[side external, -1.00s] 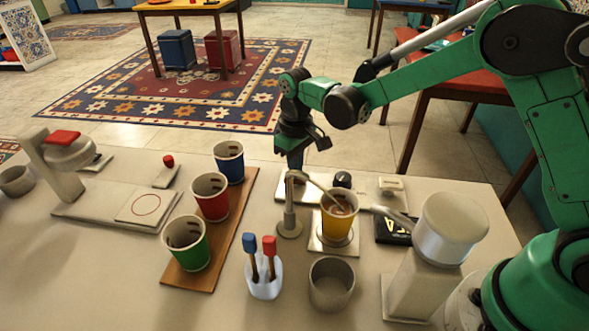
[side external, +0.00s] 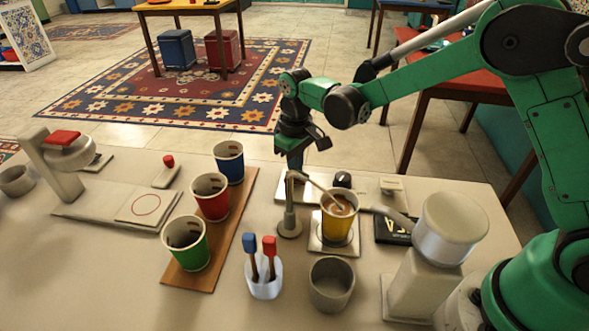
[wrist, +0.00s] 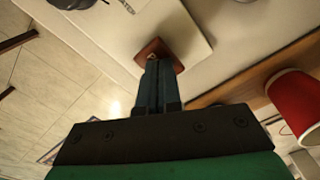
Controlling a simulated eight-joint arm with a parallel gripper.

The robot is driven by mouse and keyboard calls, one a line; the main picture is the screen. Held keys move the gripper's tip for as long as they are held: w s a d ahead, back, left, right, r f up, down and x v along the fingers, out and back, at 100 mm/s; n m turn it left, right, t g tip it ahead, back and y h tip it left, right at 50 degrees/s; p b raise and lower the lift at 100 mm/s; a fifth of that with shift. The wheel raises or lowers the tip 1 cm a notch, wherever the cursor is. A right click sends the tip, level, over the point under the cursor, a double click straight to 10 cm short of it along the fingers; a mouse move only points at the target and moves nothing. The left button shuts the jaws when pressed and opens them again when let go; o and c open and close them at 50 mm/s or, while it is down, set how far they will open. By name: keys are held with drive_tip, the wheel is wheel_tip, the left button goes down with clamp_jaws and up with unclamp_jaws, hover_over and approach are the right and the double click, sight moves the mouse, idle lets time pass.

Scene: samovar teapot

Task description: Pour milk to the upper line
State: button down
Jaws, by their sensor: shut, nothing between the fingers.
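The yellow cup (side external: 337,228) stands upright on a small pale plate (side external: 316,243). Brown liquid shows inside it; I cannot make out a level line. A thin spout from a grey post (side external: 290,215) reaches over the cup. A grey dispenser (side external: 450,230) on the right also points a tube toward it. My gripper (side external: 295,165) is shut and empty, pointing down behind the post, by the far pale panel with a black knob (side external: 342,180). In the wrist view my shut fingers (wrist: 157,70) are over or beside a red-brown square piece (wrist: 160,50); contact is unclear.
Blue (side external: 229,162), red (side external: 211,197) and green (side external: 187,243) cups stand on a wooden board (side external: 225,255). A holder with red and blue sticks (side external: 263,275) and an empty grey cup (side external: 331,284) stand in front. A red-topped machine (side external: 68,152) is at left.

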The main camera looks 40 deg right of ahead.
drive_tip(key=shift+r, duration=2.5)
drive_tip(key=shift+s+d+r, duration=0.1)
drive_tip(key=shift+s+r, duration=0.05)
drive_tip(key=shift+r, duration=0.05)
drive_tip(key=s+d+r+m+t, duration=0.1)
drive_tip(key=s+d+r+t, duration=0.1)
drive_tip(key=s, duration=0.4)
drive_tip(key=s+d+r+m+t, duration=0.2)
drive_tip(key=s+d+r+t, duration=0.1)
drive_tip(key=s+t, duration=0.2)
drive_tip(key=shift+s+r, duration=0.3)
drive_tip(key=shift+s, duration=0.7)
